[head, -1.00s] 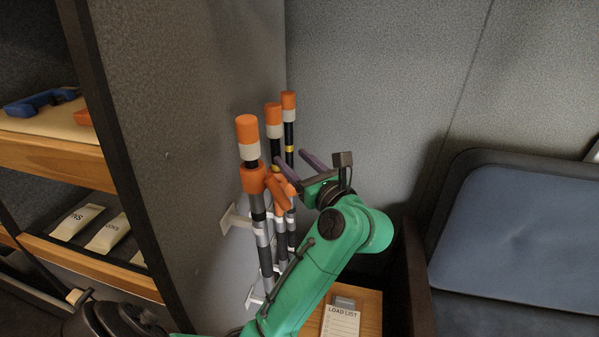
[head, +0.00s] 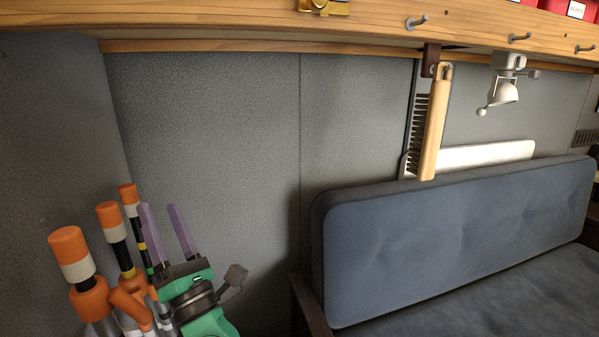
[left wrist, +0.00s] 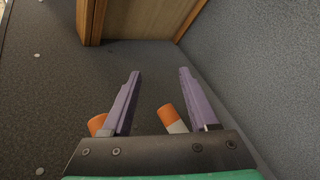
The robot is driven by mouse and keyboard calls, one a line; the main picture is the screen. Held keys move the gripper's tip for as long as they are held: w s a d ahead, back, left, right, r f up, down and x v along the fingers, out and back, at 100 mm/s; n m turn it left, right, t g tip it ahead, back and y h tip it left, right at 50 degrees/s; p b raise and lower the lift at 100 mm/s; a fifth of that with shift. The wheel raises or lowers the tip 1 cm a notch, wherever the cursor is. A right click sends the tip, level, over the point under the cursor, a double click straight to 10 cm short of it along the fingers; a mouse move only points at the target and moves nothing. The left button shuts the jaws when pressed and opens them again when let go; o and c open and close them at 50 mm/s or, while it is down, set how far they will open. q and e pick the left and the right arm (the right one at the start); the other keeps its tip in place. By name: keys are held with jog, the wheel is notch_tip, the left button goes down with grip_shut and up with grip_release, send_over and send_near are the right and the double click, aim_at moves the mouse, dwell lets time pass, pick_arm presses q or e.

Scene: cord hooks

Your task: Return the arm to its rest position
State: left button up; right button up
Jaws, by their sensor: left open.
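My left gripper (head: 166,228) is at the lower left of the head view, its two purple fingers apart and pointing up, with nothing between them. It is just right of several upright poles with orange and white tops, such as the nearest pole (head: 71,256) and the rearmost pole (head: 129,195). In the left wrist view the open fingers (left wrist: 158,85) show, with orange tops (left wrist: 168,115) low in the picture, near and partly behind the fingers. I cannot tell whether a finger touches a pole. My right gripper is not in view.
A blue cushioned bench (head: 450,235) fills the right. A wooden shelf (head: 240,25) with grey hooks (head: 417,22) runs along the top. A wooden-handled brush (head: 434,125) and a white lamp (head: 503,92) hang below it. The grey wall (head: 215,140) above the gripper is clear.

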pick_arm(q)
jog(key=w+d+f+m+t+h, duration=0.1)
jog(key=d+f+m+t+h, duration=0.3)
jog(key=m+h, duration=0.75)
jog(key=w+d+f+m+t+h, duration=0.15)
jog(key=d+m+h, duration=0.35)
jog(key=m+h, duration=0.7)
jog(key=s+d+f+m+g+h, duration=0.1)
jog(key=d+f+m+g+h, duration=0.25)
jog(key=f+m+g, duration=0.85)
jog(key=s+a+f+m+g+y, duration=0.25)
jog(key=s+f+y, duration=0.2)
jog(key=f, duration=0.85)
jog(key=s+a+f+g+y, duration=0.4)
jog(key=s+a+f+g, duration=0.4)
jog(key=s, duration=0.5)
jog(key=s+a+f+m+p, duration=0.1)
jog(key=s+f, duration=0.1)
jog(key=f, duration=1)
jog(key=s+a+f+p, duration=0.1)
jog(key=s+f, duration=0.1)
jog(key=f, duration=1)
jog(key=s+a+f, duration=0.1)
jog(key=s+f, duration=0.4)
jog(key=s, duration=0.2)
jog(key=s+a+f+g+p, duration=0.1)
jog(key=s+f, duration=0.5)
jog(key=s, duration=0.2)
jog(key=shift+s+a, duration=0.2)
jog(key=shift+s, duration=0.05)
